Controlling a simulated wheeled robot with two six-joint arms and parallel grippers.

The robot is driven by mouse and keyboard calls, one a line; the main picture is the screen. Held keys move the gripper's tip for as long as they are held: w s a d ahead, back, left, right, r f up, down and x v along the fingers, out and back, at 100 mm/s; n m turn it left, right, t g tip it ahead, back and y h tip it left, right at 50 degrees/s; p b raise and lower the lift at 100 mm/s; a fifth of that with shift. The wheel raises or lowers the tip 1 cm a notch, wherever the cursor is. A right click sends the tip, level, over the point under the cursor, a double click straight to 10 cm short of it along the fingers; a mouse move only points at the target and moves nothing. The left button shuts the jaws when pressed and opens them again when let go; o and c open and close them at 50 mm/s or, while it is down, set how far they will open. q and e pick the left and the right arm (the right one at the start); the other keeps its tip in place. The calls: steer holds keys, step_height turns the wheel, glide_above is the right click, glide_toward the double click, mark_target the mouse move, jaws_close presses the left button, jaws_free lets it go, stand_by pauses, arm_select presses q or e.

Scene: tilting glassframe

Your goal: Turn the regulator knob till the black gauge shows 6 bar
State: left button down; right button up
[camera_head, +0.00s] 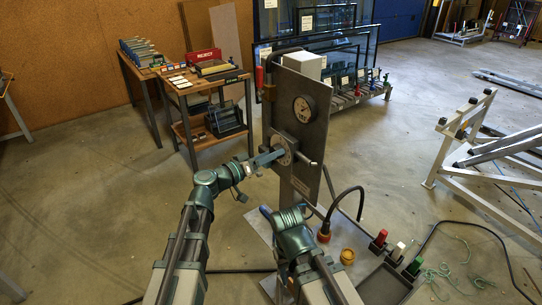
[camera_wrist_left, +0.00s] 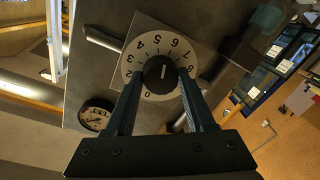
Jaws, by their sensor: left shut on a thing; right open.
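The black gauge (camera_head: 304,108) sits high on the upright grey panel (camera_head: 310,85); its needle is too small to read. It also shows in the left wrist view (camera_wrist_left: 96,115). The dark regulator knob (camera_wrist_left: 161,72) sits below it, in the middle of a round pale numbered dial (camera_wrist_left: 133,62). The knob's white line points roughly toward the 5 in the left wrist view. My left gripper (camera_head: 277,156) is at the dial, its fingers shut on both sides of the knob. My right gripper (camera_head: 267,212) is open, low in front of the panel, partly hidden by its arm.
A bar handle (camera_head: 305,158) sticks out beside the dial. A black hose (camera_head: 345,192), an orange-collared fitting (camera_head: 324,236), a yellow knob (camera_head: 347,256) and red, white and green-topped parts stand at the panel's foot. A work table (camera_head: 205,85) is behind left.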

arm_select(q)
steer(key=shift+s+f+m, duration=0.1)
steer(key=shift+f+m, duration=0.05)
steer(key=shift+m, duration=1.35)
steer(key=shift+c, duration=1.3)
jaws_free()
steer(key=v, duration=1.3)
steer(key=shift+s+a, duration=0.25)
steer(key=shift+a, duration=0.05)
steer(key=shift+f, duration=0.2)
